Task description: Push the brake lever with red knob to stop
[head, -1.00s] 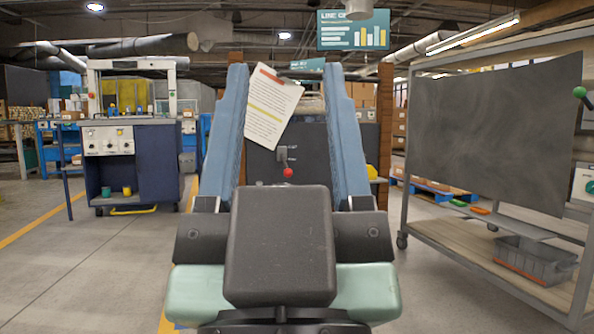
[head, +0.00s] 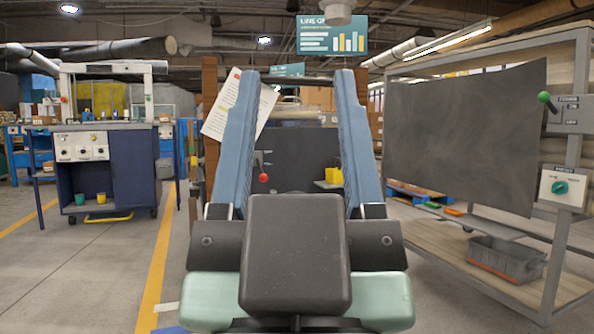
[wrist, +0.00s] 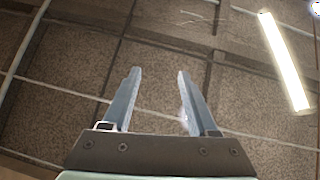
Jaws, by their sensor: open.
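The brake lever's red knob (head: 263,177) shows in the head view between my two fingers, near the left one, at the low end of a short lever on a dark panel (head: 305,155). My gripper (head: 298,77) is in front of my body, its two long blue fingers pointing up and spread apart. It is open and empty and lies nearer to me than the knob, not touching it. In the wrist view my gripper (wrist: 156,72) is also open, with nothing between the fingers. The lever does not show there.
A lever with a green knob (head: 544,97) and a box with a green dial (head: 562,187) are on the right, by a rack with a dark sheet (head: 465,130). A paper (head: 222,108) hangs behind my left finger. A workbench (head: 105,170) stands left. Floor on the left is clear.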

